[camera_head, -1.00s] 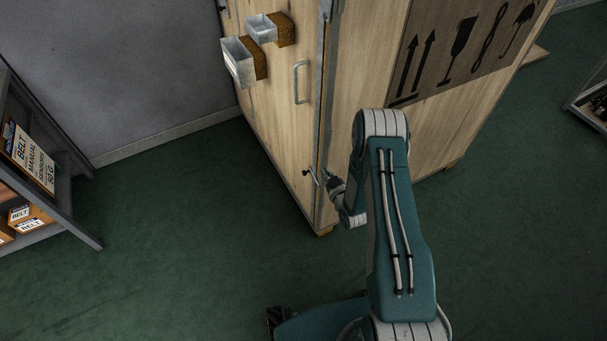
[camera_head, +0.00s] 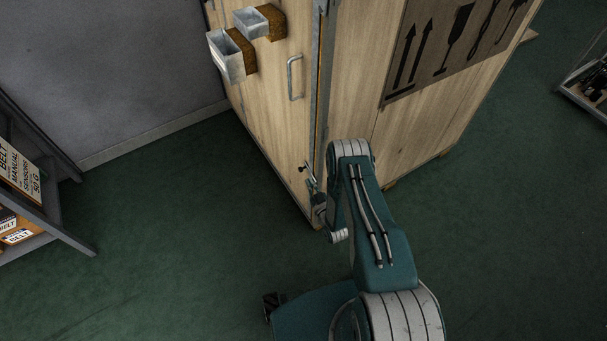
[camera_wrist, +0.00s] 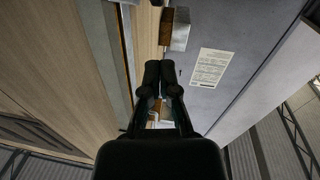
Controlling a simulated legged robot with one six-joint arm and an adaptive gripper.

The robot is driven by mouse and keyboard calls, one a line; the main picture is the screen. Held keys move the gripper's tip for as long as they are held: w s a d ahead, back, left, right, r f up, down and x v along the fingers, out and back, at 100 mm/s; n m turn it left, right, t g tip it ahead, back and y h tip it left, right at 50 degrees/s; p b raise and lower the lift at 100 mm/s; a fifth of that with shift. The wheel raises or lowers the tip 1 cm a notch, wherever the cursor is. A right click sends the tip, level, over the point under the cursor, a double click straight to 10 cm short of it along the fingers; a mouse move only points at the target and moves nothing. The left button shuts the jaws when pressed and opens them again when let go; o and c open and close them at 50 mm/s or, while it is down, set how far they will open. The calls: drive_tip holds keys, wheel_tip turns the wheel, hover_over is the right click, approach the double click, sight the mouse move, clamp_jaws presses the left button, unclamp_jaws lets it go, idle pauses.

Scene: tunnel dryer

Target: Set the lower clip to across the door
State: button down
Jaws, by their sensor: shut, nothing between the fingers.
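The wooden cabinet's door (camera_head: 268,100) is the narrower left face in the head view, with a metal pull handle (camera_head: 293,78). The lower clip (camera_head: 307,170) is a small metal piece with a dark end, low on the door near the metal-edged corner. Its exact angle is hard to tell. My gripper (camera_head: 313,187) is right at the clip, just below it; contact cannot be made out. In the wrist view my gripper (camera_wrist: 160,68) has its dark fingers together and empty. The clip is not clearly visible there.
Two open metal boxes on brown blocks, a larger one (camera_head: 227,57) and a smaller one (camera_head: 252,22), stick out from the upper door. A shelf (camera_head: 40,215) with boxes stands at left, another rack (camera_head: 585,90) at far right. The green floor left of the cabinet is clear.

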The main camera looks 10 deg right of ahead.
sight(300, 171)
drive_tip(key=w+f, duration=0.2)
drive_tip(key=w, duration=0.4)
drive_tip(key=shift+a+f, duration=0.25)
drive_tip(key=shift+a, duration=0.2)
drive_tip(key=shift+w, duration=0.1)
drive_tip(key=shift+w+a+f+g+h, duration=0.1)
drive_tip(key=shift+w+f+g+h, duration=0.05)
drive_tip(key=shift+g, duration=0.4)
drive_tip(key=shift+w+a+f+g+h, duration=0.1)
drive_tip(key=shift+w+g+h, duration=0.05)
drive_tip(key=shift+g, duration=0.4)
drive_tip(key=shift+w+f, duration=0.2)
drive_tip(key=shift+f, duration=0.05)
